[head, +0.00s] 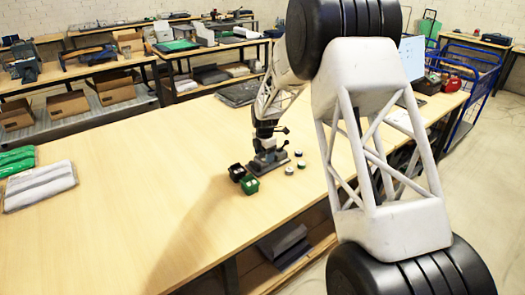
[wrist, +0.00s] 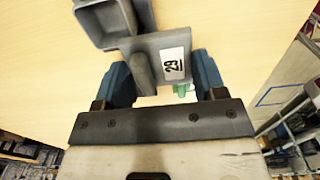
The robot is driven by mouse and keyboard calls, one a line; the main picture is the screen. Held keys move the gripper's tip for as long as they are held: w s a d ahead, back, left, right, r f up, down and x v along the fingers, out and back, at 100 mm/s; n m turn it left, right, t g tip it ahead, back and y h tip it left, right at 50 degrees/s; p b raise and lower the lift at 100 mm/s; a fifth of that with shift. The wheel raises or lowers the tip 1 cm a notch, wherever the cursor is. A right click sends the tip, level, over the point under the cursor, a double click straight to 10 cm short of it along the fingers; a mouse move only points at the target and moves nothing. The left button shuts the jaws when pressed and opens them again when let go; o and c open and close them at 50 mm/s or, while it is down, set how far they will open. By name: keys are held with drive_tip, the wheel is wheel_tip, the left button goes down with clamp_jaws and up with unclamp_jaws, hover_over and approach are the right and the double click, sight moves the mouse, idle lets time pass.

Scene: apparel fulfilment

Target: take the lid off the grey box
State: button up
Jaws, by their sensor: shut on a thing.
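My gripper (head: 267,143) points down at a small grey thing (head: 266,162) on the wooden table. In the wrist view the two blue fingers of my gripper (wrist: 163,82) stand on either side of a grey piece (wrist: 142,72), shut on it. The piece has an upright rounded part and a white label reading 29 (wrist: 174,64). A hollow grey square part with raised walls (wrist: 80,25) lies beyond it at the upper left. I cannot tell whether the two are one thing, or which is the lid. A bit of green shows behind the right finger.
A black box (head: 237,172) and a green box (head: 249,185) stand just left of my gripper. Several small round pieces (head: 289,170) lie to its right. Folded grey (head: 40,186) and green (head: 16,160) packs lie at the far left. The table between is clear.

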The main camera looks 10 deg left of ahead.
drive_tip(key=s+d, duration=0.3)
drive_tip(key=s, duration=0.6)
drive_tip(key=shift+r, duration=0.45)
drive_tip(key=shift+s+d, duration=0.1)
drive_tip(key=s+d+f, duration=0.1)
drive_tip(key=s+d, duration=0.1)
drive_tip(key=s+d+f, duration=0.2)
drive_tip(key=s, duration=0.1)
drive_tip(key=s+d+f, duration=0.2)
drive_tip(key=s, duration=0.1)
drive_tip(key=shift+s, duration=0.15)
idle(0.4)
drive_tip(key=w+a, duration=0.1)
drive_tip(key=w, duration=0.4)
drive_tip(key=w+a+f, duration=0.1)
drive_tip(key=w+a, duration=0.1)
drive_tip(key=w, duration=0.3)
drive_tip(key=w+a, duration=0.1)
drive_tip(key=w, duration=0.4)
drive_tip(key=shift+w+a+f, duration=0.2)
drive_tip(key=shift+a+f, duration=0.05)
drive_tip(key=shift+f, duration=0.05)
